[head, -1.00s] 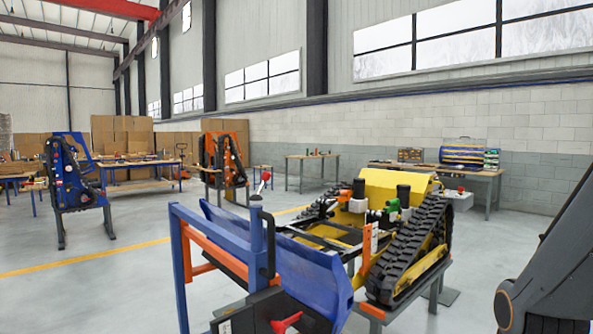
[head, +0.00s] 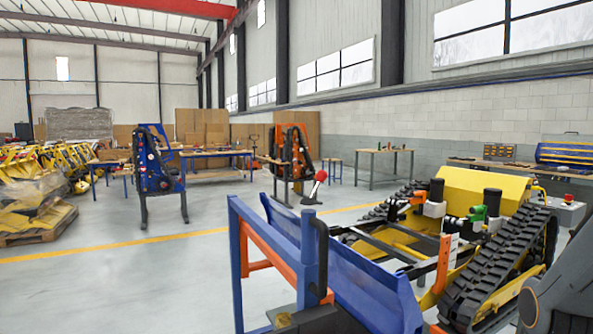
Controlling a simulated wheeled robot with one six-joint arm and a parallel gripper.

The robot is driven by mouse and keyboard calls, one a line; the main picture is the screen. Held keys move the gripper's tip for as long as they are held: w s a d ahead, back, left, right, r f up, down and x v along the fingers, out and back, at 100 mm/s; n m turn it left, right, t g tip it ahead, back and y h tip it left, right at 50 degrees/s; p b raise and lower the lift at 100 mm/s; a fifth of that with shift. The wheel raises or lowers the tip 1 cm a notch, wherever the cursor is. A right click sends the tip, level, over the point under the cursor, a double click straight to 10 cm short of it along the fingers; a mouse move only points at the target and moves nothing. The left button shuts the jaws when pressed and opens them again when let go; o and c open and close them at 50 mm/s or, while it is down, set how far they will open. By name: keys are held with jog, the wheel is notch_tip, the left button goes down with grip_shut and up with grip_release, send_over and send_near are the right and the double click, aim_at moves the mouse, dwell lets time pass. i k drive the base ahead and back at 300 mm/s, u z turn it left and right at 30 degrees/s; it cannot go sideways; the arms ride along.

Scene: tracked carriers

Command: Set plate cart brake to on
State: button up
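A blue upright frame with orange bars (head: 268,257) stands close in front of me and carries a long blue plate (head: 372,290). It looks like the plate cart, but I cannot tell for sure. A lever with a red knob (head: 321,176) shows just above the frame; I cannot tell if it is the brake or what it is fixed to. A dark box (head: 318,320) sits low on the frame, cut off by the bottom edge. No brake marking is readable. Part of my arm shows at the right edge; my gripper is out of view.
A yellow tracked carrier (head: 478,187) with black tracks stands right behind the blue plate. A blue stand (head: 150,173) and an orange stand (head: 292,150) are farther back. Wrapped yellow parts lie on a pallet (head: 38,224) at left.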

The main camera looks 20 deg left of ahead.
aim_at(321, 175)
jog(key=u, duration=0.55)
jog(key=i, duration=0.55)
jog(key=u, duration=0.45)
